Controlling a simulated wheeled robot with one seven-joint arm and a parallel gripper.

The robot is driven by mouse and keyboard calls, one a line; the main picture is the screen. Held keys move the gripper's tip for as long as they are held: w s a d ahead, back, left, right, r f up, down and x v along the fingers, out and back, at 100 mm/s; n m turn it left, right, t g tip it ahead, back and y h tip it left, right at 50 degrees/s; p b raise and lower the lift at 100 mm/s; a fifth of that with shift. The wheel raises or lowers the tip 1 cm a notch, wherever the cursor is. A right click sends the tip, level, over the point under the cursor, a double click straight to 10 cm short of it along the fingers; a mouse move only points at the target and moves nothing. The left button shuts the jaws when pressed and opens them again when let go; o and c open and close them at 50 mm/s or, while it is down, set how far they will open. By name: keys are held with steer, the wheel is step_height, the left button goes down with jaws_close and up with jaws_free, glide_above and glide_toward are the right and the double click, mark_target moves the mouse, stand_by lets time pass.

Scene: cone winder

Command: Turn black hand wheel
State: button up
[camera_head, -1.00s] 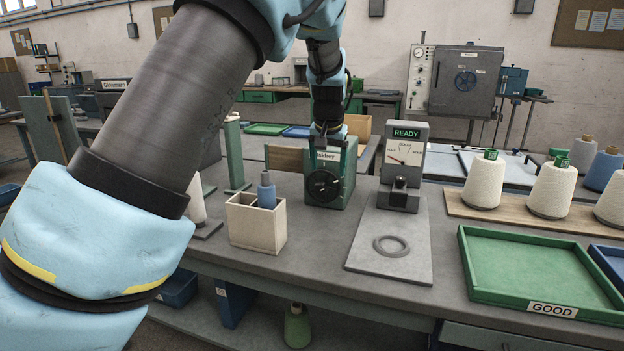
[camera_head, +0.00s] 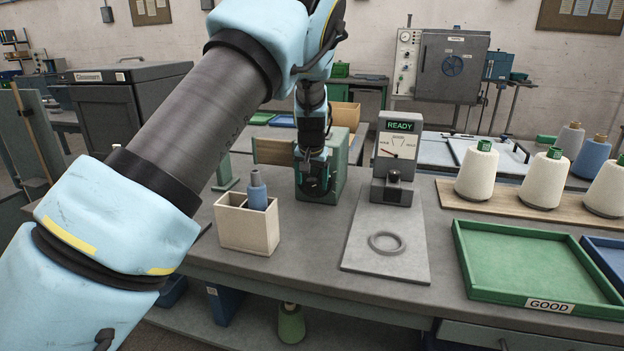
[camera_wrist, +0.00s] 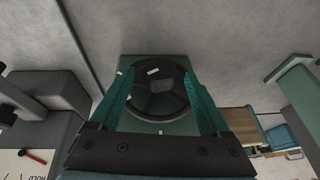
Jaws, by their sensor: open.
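The black hand wheel (camera_wrist: 160,84) is on the front of a green machine box (camera_head: 338,170). In the wrist view it is a dark spoked disc with a small white mark near its rim. My gripper (camera_wrist: 158,75) is open, with a teal finger on each side of the wheel in that view. I cannot tell whether the fingers touch the rim. In the head view my gripper (camera_head: 311,178) hangs in front of the box and hides most of the wheel.
A cream bin (camera_head: 247,229) with a blue bottle-like object (camera_head: 258,192) stands left of the box. A gauge stand (camera_head: 396,160) reading READY is on the right, with a grey ring (camera_head: 386,243) before it. A green GOOD tray (camera_head: 530,265) and thread cones (camera_head: 477,172) lie further right.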

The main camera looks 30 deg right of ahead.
steer(key=shift+w+d+f, duration=0.1)
steer(key=shift+f, duration=0.25)
steer(key=shift+c, duration=0.2)
jaws_close()
